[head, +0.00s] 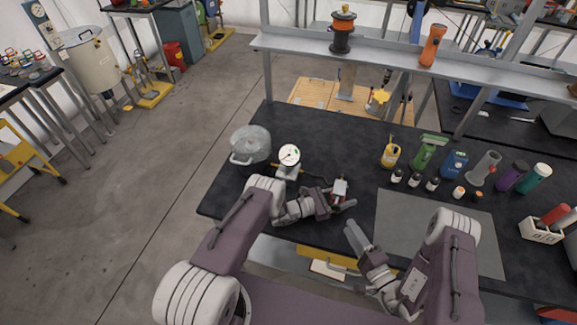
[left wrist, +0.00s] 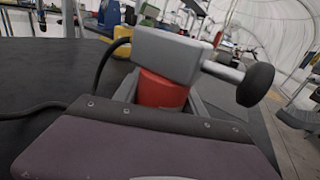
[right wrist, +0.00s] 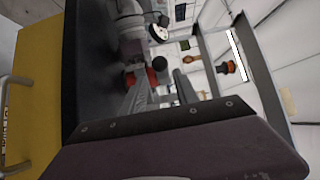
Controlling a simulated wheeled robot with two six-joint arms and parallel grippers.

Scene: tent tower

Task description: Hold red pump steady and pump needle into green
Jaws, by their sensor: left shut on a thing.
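The red pump (head: 341,186) with its grey head stands near the front of the black bench. In the left wrist view its red body (left wrist: 160,91), grey head and black-knobbed handle (left wrist: 254,84) show close up. My left gripper (head: 338,202) is shut around the red body. A round white-faced gauge (head: 289,154) stands behind and left of the pump; its needle and coloured zone are too small to read. My right gripper (head: 353,237) is open and empty, in front of the pump and apart from it. The pump also shows beyond its fingers in the right wrist view (right wrist: 153,77).
A clear domed vessel (head: 250,143) stands left of the gauge. A grey mat (head: 430,228) lies right of the pump. Several bottles (head: 424,153) stand behind the mat, and a white holder (head: 541,230) is at the right. A shelf (head: 385,55) spans the back.

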